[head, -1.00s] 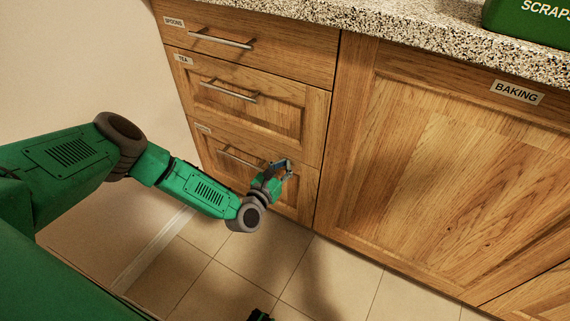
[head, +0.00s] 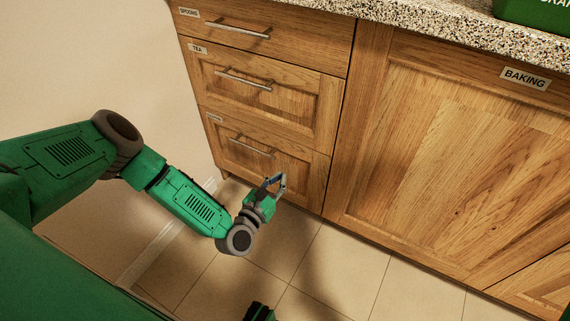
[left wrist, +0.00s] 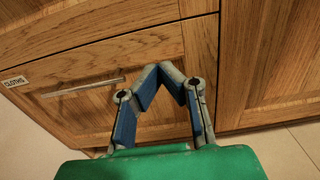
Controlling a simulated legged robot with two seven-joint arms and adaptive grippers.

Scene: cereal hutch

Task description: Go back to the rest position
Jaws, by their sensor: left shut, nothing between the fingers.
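My left gripper (head: 275,183) is shut and empty, held in front of the bottom drawer (head: 290,168) in the head view. In the left wrist view its blue-padded fingers (left wrist: 163,72) meet at the tips in front of the lowest drawer front, apart from its metal handle (left wrist: 83,87). That drawer bears a label reading CLOTHS (left wrist: 15,81). The drawers marked TEA (head: 265,100) and SPOONS (head: 270,35) above it are closed. My right gripper cannot be made out; only a small dark green piece (head: 259,312) shows at the bottom edge.
A wooden door labelled BAKING (head: 525,79) fills the right side. A speckled countertop (head: 450,27) runs above, with a green bin (head: 535,14) on it. A plain wall (head: 90,60) stands at left. The tiled floor (head: 335,265) is clear.

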